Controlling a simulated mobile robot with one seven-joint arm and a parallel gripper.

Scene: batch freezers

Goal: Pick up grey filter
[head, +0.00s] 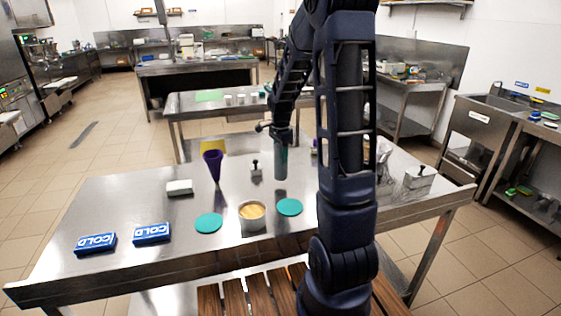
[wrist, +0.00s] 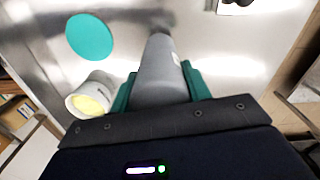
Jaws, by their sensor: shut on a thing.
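The grey filter (wrist: 163,70) is a smooth grey cylinder with a small pale label. In the wrist view it lies between the two green fingers of my gripper (wrist: 160,88), which is shut on it. In the head view the filter (head: 281,172) is upright below my gripper (head: 281,148), over the steel table (head: 130,205). A dark smudge of reflection shows by its far end in the wrist view. I cannot tell whether its lower end touches the table. Its upper part is hidden by the gripper.
A metal tub with yellow contents (head: 252,224) stands between two teal discs (head: 208,223) (head: 289,207). A purple cone (head: 213,165), a small dark-handled tool (head: 256,174), a white block (head: 179,188) and blue COLD packs (head: 152,233) are to the left. Metal containers (head: 418,180) stand right.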

